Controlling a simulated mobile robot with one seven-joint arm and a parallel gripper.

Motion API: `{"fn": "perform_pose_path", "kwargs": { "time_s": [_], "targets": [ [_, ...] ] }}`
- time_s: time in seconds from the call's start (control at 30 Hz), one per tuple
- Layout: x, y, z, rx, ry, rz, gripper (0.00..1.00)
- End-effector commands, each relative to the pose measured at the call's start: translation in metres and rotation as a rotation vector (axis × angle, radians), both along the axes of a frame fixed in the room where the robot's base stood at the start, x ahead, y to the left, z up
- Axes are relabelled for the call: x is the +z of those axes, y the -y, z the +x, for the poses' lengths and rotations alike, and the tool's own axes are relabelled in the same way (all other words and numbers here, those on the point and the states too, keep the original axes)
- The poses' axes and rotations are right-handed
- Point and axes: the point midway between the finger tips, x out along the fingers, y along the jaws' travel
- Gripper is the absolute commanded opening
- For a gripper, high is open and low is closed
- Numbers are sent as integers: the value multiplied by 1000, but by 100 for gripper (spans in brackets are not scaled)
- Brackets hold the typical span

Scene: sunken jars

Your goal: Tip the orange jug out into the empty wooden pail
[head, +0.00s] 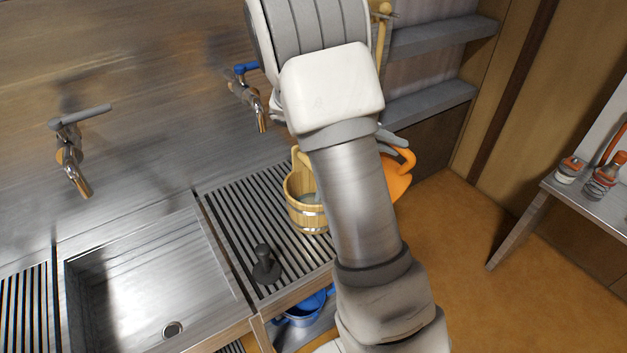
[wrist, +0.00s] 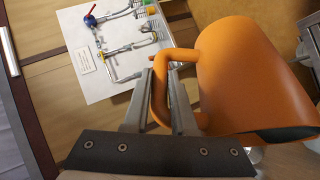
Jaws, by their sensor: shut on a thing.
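The orange jug (head: 397,178) shows behind my arm in the head view, to the right of the wooden pail. In the wrist view the jug (wrist: 245,85) is large, with its handle between the fingers of my gripper (wrist: 162,100). My gripper is shut on that handle. The jug's mouth and contents are hidden. The wooden pail (head: 303,205) stands upright on the slatted drainboard, partly covered by my arm. Something greyish shows inside it, but I cannot tell what it is.
The slatted drainboard (head: 236,226) holds a dark plunger-like object (head: 266,264). A steel sink (head: 150,290) lies to the left, under a tap (head: 72,160). A blue-handled tap (head: 250,95) is behind the pail. A blue vessel (head: 300,312) sits below; a side table (head: 600,205) stands right.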

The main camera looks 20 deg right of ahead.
Motion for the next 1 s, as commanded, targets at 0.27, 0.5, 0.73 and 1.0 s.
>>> {"fn": "perform_pose_path", "kwargs": {
  "time_s": [0.27,0.5,0.73,1.0],
  "targets": [
    [15,-7,10,1,-78,-67,0],
    [15,-7,10,0,-81,-68,0],
    [21,-13,18,3,-128,-104,0],
    [30,-23,30,0,-213,-173,0]
  ]
}}
